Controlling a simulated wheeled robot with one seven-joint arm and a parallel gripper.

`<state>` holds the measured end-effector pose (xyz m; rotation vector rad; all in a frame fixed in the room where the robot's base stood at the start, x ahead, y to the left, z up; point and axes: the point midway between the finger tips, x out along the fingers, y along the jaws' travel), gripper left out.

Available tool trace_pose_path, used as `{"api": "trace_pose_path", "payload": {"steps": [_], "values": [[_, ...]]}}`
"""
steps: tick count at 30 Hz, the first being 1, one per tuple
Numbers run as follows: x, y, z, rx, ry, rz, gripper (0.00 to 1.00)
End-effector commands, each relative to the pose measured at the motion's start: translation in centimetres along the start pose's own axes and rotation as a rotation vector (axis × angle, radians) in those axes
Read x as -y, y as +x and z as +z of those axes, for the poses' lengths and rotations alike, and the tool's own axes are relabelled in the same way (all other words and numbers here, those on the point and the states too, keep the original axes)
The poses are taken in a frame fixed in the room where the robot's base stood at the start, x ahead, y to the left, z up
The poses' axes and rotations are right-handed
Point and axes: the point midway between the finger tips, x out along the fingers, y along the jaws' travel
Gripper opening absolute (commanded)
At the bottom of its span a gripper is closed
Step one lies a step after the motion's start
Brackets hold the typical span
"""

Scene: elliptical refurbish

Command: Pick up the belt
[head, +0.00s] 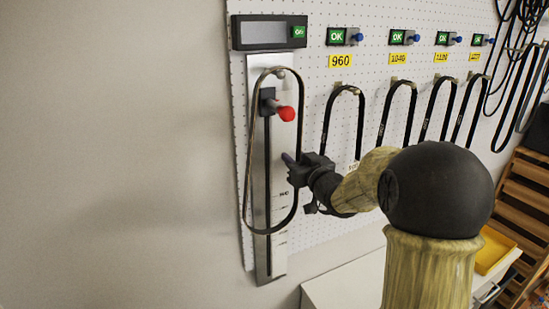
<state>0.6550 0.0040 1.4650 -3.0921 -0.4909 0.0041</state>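A dark belt (247,160) hangs as a long loop from a peg at the top of a silver measuring gauge (263,255) on the wall. The gauge has a dark slider with a red knob (286,113) inside the loop. My gripper (289,164) is at the right strand of this belt, below the red knob. One fingertip reaches left past the strand. The gripper covers part of the strand, and I cannot tell whether it is closed on it. Several other belts (325,130) hang on hooks to the right, the nearest under a yellow 960 label (340,61).
A white pegboard (317,85) carries the gauge, a display box (264,33) and several green OK indicators (336,36). A white surface (345,283) lies below my arm. A wooden slatted rack (525,190) and a yellow tray (494,250) stand at right. The left wall is bare.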

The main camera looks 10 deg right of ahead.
Motion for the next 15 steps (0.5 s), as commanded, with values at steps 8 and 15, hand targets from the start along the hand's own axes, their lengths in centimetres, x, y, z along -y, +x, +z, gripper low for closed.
{"api": "trace_pose_path", "payload": {"steps": [8,15], "values": [[0.03,-0.02,0.03,0.0,0.0,-0.001,0.3],[0.03,-0.04,0.02,0.0,0.0,-0.001,0.2]]}}
